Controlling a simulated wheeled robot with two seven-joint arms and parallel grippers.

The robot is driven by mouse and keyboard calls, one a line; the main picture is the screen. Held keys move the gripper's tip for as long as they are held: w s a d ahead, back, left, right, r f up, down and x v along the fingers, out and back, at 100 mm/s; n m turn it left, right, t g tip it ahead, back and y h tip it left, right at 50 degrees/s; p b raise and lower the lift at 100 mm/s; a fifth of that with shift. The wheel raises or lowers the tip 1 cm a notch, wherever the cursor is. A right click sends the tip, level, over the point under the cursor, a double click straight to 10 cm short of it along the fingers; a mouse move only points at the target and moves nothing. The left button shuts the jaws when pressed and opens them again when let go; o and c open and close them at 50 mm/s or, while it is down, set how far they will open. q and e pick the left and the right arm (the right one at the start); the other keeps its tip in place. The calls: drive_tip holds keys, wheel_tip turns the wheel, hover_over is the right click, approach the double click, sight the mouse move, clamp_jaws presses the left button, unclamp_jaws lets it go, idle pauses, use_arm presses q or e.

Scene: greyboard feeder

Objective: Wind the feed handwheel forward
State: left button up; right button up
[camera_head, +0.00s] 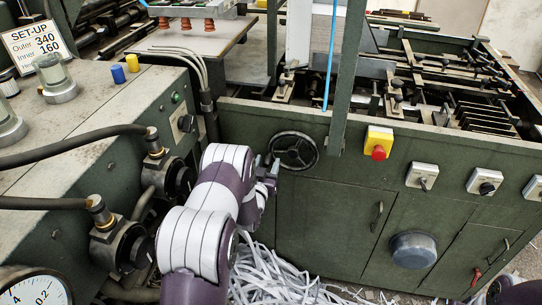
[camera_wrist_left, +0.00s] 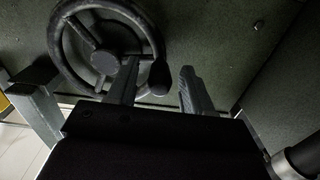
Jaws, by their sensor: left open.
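The feed handwheel (camera_head: 294,152) is a dark spoked wheel on the green front panel of the machine. In the left wrist view the handwheel (camera_wrist_left: 104,60) fills the upper left, with its hub and spokes showing. Its dark crank knob (camera_wrist_left: 158,78) stands at the lower right of the rim. My left gripper (camera_head: 267,165) is at the wheel's left side in the head view. In the left wrist view the left gripper (camera_wrist_left: 158,68) is open, with one finger on each side of the knob in the picture. I cannot tell whether either finger touches it. My right gripper is not in view.
A yellow box with a red button (camera_head: 378,143) sits right of the wheel, followed by several switch plates (camera_head: 422,176). Hoses and valves (camera_head: 118,240) crowd the left cabinet. Paper strips (camera_head: 285,278) lie on the floor below. A green post (camera_head: 347,85) rises right of the wheel.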

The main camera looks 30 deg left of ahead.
sight(272, 144)
use_arm(q)
drive_tip(key=x, duration=0.2)
drive_tip(key=shift+w+r, duration=0.1)
drive_tip(key=shift+w, duration=0.2)
drive_tip(key=shift+w+a, duration=0.2)
drive_tip(key=shift+w, duration=0.3)
drive_tip(key=shift+d, duration=0.1)
clamp_jaws()
drive_tip(key=shift+s, duration=0.1)
drive_tip(key=m, duration=0.1)
drive_tip(key=r+m, duration=0.1)
drive_tip(key=shift+r+m+b, duration=0.25)
drive_tip(key=shift+m+b, duration=0.05)
drive_tip(key=shift+b, duration=0.05)
drive_tip(key=shift+d+r+m+b, duration=0.1)
drive_tip(key=shift+r+m+b, duration=0.15)
drive_tip(key=shift+r+m, duration=0.65)
drive_tip(key=shift+d+r+m+b, duration=0.1)
drive_tip(key=shift+r+m+b, duration=0.2)
drive_tip(key=shift+m, duration=1)
